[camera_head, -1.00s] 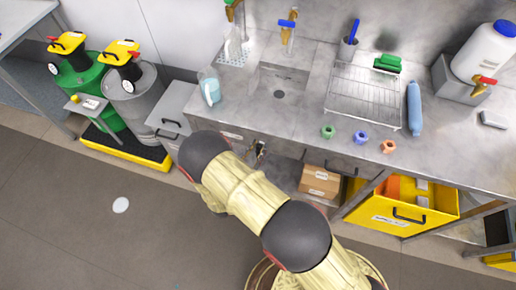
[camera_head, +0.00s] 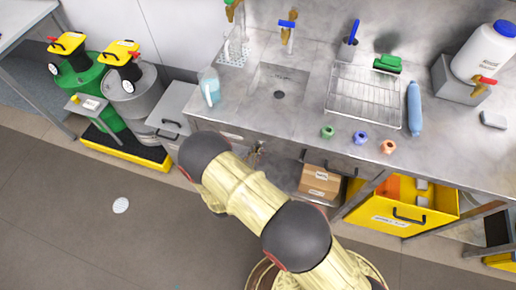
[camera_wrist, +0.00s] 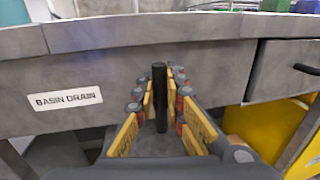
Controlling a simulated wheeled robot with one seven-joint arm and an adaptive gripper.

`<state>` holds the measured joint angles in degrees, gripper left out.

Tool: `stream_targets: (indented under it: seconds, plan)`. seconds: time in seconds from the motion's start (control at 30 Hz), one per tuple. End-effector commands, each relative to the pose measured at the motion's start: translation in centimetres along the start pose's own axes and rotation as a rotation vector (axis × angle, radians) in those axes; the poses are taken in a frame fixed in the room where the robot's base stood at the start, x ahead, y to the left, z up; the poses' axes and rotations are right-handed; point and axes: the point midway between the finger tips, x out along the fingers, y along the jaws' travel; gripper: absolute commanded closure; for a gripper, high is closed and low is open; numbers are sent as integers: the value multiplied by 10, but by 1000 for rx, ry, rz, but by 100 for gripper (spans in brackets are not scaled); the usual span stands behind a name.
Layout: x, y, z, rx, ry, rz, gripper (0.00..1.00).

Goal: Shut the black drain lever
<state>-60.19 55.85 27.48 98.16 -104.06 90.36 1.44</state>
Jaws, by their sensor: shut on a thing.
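The black drain lever (camera_wrist: 160,95) stands upright in the wrist view, in front of the grey sink front panel. A white label reading BASIN DRAIN (camera_wrist: 64,99) is on that panel to its left. My gripper (camera_wrist: 161,84) has its yellow-padded fingers on both sides of the lever and is shut on it. In the head view my arm crosses the lower middle, and small brass and dark parts (camera_head: 257,151) show at the counter front beneath the basin (camera_head: 279,92). The gripper is hard to make out there.
The steel counter (camera_head: 300,135) holds a pitcher (camera_head: 209,87), wire rack (camera_head: 364,98) and three small coloured fittings. A cardboard box (camera_head: 320,182) and yellow bin (camera_head: 405,209) sit below to the right. Drums stand at left.

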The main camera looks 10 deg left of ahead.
Motion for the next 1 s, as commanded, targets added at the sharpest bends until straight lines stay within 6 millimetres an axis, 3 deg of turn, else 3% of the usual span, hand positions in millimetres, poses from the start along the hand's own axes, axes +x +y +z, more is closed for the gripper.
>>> stream_targets:
  seconds: [0.47,1.0]
  plan:
    - [1,-3,0,152,30,1,100]
    - [3,-13,-6,639,126,0,100]
